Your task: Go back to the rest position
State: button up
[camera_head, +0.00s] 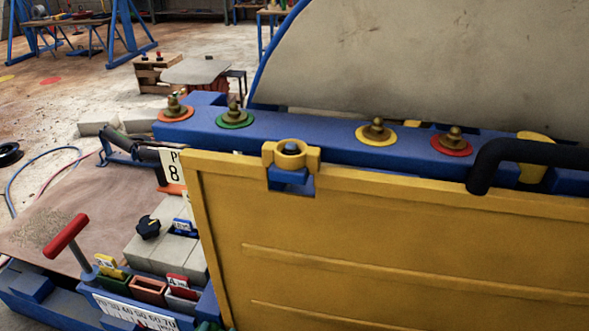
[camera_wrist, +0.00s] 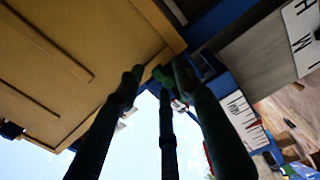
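My gripper (camera_wrist: 160,76) shows in the wrist view as several long dark fingers. Their tips are apart, near the edge of a yellow panel, and I see nothing clearly held between them. Whether a fingertip touches the panel cannot be told. The yellow panel (camera_head: 400,240) fills the lower right of the head view, and it also shows at the upper left of the wrist view (camera_wrist: 70,60). I cannot make out my gripper in the head view.
A blue beam (camera_head: 300,133) with several brass fittings on coloured rings runs behind the panel. A black curved handle (camera_head: 530,152) is at the panel's right top. A red-handled lever (camera_head: 66,236) and small coloured bins (camera_head: 150,291) stand at lower left.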

jog(key=v, duration=1.2)
jog(key=shift+w+d+r+n, duration=0.15)
jog(key=shift+w+d+n, duration=0.25)
jog(key=shift+w+n, duration=1.1)
jog(key=shift+w+d+r+n, duration=0.1)
jog(key=shift+w+d+n, duration=0.35)
jog(key=shift+w, duration=2)
jog(key=shift+w+d+r+n, duration=0.15)
jog(key=shift+w+d+n, duration=0.15)
jog(key=shift+w+n, duration=1.25)
jog(key=shift+w+m, duration=0.4)
jog(key=s+a+f+m+b, duration=0.1)
jog(key=s+a+m+b, duration=0.25)
jog(key=s, duration=0.55)
jog(key=w+d+m+b, duration=0.1)
jog(key=w+d+b, duration=0.1)
jog(key=w, duration=0.7)
jog(key=shift+d+b, duration=0.3)
jog(key=shift+b, duration=0.05)
